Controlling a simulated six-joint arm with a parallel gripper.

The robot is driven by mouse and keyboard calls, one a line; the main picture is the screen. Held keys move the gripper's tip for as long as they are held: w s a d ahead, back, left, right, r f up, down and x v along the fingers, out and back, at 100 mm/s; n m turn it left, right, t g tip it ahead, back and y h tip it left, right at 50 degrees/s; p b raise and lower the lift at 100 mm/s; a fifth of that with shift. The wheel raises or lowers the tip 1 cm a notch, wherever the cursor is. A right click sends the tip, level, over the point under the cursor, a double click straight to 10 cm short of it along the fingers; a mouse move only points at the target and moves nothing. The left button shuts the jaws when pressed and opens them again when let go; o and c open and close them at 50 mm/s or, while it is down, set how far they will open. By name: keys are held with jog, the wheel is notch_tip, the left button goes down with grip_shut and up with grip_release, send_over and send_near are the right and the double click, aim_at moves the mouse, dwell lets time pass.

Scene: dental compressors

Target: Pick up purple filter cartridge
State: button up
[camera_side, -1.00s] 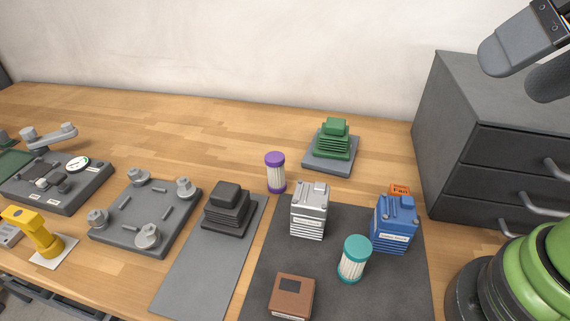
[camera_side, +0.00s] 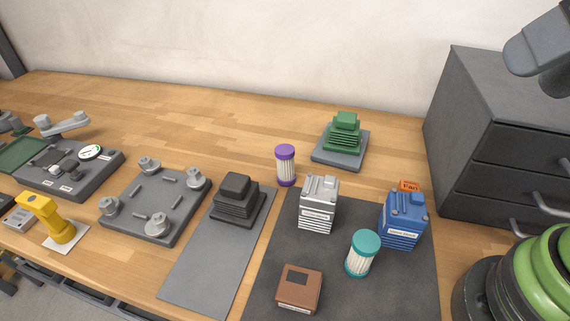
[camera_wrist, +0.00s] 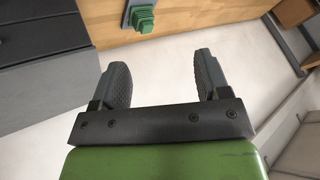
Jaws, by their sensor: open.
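The purple filter cartridge (camera_side: 285,166) stands upright on the wooden table in the side view, with a purple cap and a pale ribbed body. It is just behind the dark mat, left of the green stepped part. My gripper (camera_wrist: 165,82) is open and empty in the wrist view, with its two dark fingers apart. In the side view only part of my arm shows at the upper right, well away from the cartridge. The cartridge does not show in the wrist view.
A teal-capped cartridge (camera_side: 362,254), a silver unit (camera_side: 318,205), a blue unit (camera_side: 403,220) and a brown box (camera_side: 299,289) stand on the dark mat (camera_side: 335,272). The green stepped part (camera_side: 344,135) is behind. A dark drawer cabinet (camera_side: 500,130) stands right. Wood behind the cartridge is clear.

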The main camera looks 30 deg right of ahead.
jog(key=m+g+h, duration=0.4)
jog(key=h, duration=0.1)
send_over(285, 162)
jog(key=a, duration=0.2)
notch_tip(285, 162, down, 19)
jog(key=x, duration=0.4)
jog(key=shift+s+f, duration=0.25)
jog(key=shift+f, duration=0.15)
jog(key=x, duration=0.5)
jog(key=shift+s+d+f, duration=0.3)
jog(key=shift+f, duration=0.05)
jog(key=shift+c, duration=0.4)
